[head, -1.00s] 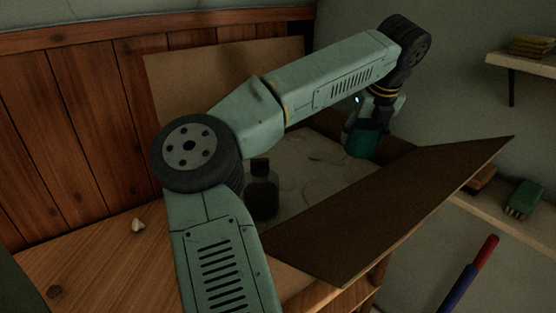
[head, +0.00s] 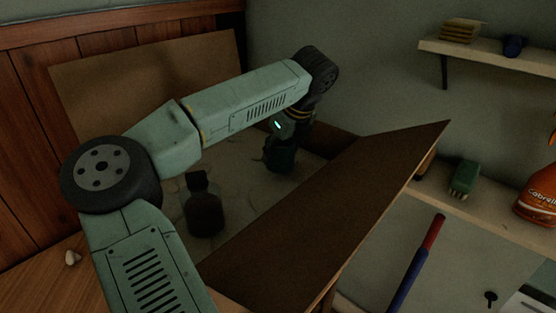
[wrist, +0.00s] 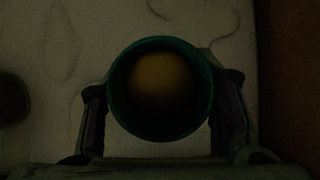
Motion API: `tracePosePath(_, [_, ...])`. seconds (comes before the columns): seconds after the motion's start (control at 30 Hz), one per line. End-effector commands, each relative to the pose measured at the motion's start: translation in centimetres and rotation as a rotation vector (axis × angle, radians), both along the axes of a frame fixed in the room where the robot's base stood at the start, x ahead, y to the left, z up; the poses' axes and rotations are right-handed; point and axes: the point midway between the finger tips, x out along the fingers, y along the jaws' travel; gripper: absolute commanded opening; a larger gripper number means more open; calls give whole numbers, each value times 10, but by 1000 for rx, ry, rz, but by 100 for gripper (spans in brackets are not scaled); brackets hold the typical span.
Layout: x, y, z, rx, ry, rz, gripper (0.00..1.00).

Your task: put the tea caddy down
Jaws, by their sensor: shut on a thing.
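My gripper (head: 283,148) is shut on the tea caddy (head: 279,160), a dark green round tin, inside the open box near its far right corner. In the wrist view, the fingers (wrist: 163,118) press on both sides of the caddy's green rim (wrist: 207,90). A dull yellowish round shape (wrist: 160,80) shows within the rim. The caddy looks upright over the pale box floor. Whether its base touches that floor cannot be told.
A dark bottle (head: 204,212) stands in the box, left of the caddy. The box's brown flaps (head: 330,215) are spread open at front right and at the back (head: 150,85). Pale floor (head: 255,195) is clear between bottle and caddy.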

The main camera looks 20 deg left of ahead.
Motion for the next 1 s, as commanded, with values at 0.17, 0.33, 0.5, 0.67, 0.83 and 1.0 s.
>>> tracePosePath(0.17, [0,0,-23,0,-2,-1,0])
tracePosePath(0.33, [1,0,-27,2,-3,0,0])
tracePosePath(0.5, [1,0,-28,2,-3,0,0])
tracePosePath(0.67, [0,0,-30,0,0,0,57])
tracePosePath(0.83, [0,0,-30,0,0,0,68])
tracePosePath(1.0, [0,0,-30,0,0,0,73])
